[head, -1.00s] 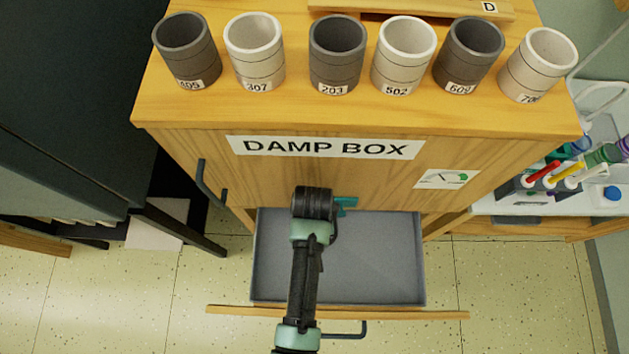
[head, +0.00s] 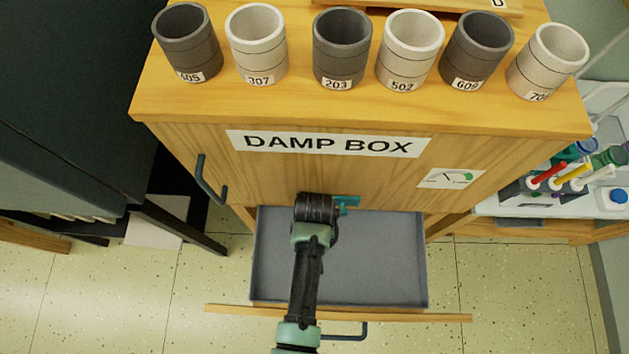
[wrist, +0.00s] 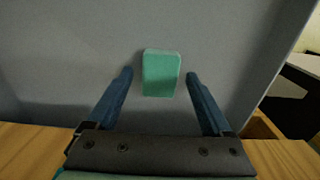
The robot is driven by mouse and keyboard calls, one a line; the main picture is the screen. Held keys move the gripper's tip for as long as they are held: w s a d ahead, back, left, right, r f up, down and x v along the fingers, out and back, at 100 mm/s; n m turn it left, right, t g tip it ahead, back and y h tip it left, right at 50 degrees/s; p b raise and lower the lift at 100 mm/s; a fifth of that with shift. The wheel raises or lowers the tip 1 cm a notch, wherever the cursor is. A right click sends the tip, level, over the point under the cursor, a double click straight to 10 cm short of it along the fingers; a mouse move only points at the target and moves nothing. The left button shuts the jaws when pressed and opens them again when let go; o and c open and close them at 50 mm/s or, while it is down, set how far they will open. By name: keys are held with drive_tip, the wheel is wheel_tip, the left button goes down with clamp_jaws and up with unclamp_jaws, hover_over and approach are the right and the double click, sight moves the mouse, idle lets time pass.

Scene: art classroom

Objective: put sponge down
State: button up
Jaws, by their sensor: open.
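A small green sponge (wrist: 161,73) shows in the wrist view against the grey inside of the open drawer (head: 380,265). My gripper (wrist: 160,88) is open, with one blue finger on each side of the sponge and a clear gap to both. The sponge lies a little beyond the fingertips, and nothing is held. In the head view my gripper (head: 346,205) is over the back part of the drawer, just below the cabinet front. I cannot make out the sponge in the head view.
The DAMP BOX cabinet (head: 330,110) stands behind the drawer, with several grey and white cups (head: 341,48) in a row on top. A dark handle (head: 208,180) sticks out at its left. Bottles and markers (head: 565,175) stand at the right. The drawer floor right of my arm is clear.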

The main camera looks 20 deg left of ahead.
wheel_tip(320, 180, up, 12)
drive_tip(key=p, duration=0.3)
drive_tip(key=shift+r, duration=0.15)
idle(0.6)
